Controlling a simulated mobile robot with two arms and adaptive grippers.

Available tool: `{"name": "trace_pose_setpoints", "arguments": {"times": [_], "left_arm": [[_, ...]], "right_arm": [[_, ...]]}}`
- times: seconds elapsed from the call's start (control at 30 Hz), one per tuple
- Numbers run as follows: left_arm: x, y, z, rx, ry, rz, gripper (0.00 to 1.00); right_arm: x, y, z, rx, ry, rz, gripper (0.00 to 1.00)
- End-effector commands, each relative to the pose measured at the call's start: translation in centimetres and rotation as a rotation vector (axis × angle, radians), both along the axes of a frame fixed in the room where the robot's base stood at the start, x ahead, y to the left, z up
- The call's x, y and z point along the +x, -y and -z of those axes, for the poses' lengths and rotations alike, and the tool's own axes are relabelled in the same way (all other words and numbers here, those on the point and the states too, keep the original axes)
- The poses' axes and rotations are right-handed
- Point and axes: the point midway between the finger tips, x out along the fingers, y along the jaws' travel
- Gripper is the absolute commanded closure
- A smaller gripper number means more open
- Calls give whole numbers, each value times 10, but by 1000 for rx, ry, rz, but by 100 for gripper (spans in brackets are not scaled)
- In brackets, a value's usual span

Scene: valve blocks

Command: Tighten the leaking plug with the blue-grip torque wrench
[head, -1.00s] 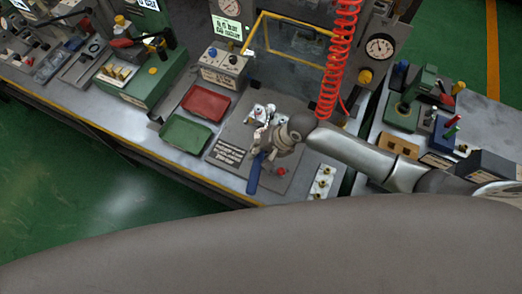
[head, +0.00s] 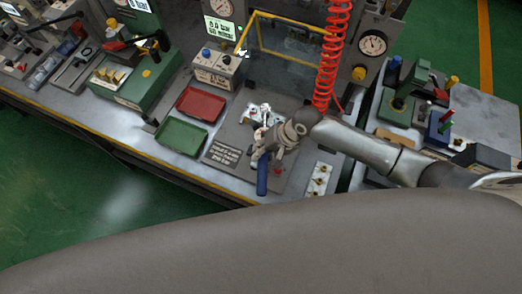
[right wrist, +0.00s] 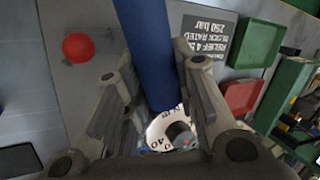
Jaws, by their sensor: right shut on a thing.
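The blue-grip torque wrench (head: 262,179) sits over the grey fixture plate (head: 237,132), its grip pointing towards the bench's front edge. My right gripper (head: 262,150) is shut on it. In the right wrist view the blue grip (right wrist: 148,50) runs between the fingers of my right gripper (right wrist: 155,70), with a white numbered ring (right wrist: 165,128) below. The silver valve block (head: 262,114) lies just behind the gripper and is partly covered. The leaking plug cannot be made out, and the wrench's head end is hidden. My left gripper is not in view.
A red tray (head: 205,103) and a green tray (head: 181,136) lie left of the plate. A red knob (right wrist: 78,47) stands near the grip. A red coiled hose (head: 328,60) hangs behind my right arm. A strip of fittings (head: 319,178) lies to the right.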

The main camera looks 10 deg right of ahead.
Motion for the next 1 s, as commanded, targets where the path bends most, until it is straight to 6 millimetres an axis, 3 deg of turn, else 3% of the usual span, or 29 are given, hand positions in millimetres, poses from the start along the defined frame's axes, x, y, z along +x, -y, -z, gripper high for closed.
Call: {"name": "trace_pose_setpoints", "arguments": {"times": [0.77,1.0], "left_arm": [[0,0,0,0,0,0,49],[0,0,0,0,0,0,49]], "right_arm": [[1,-1,-14,3,4,0,100],[1,-1,-35,4,6,-1,100]]}}
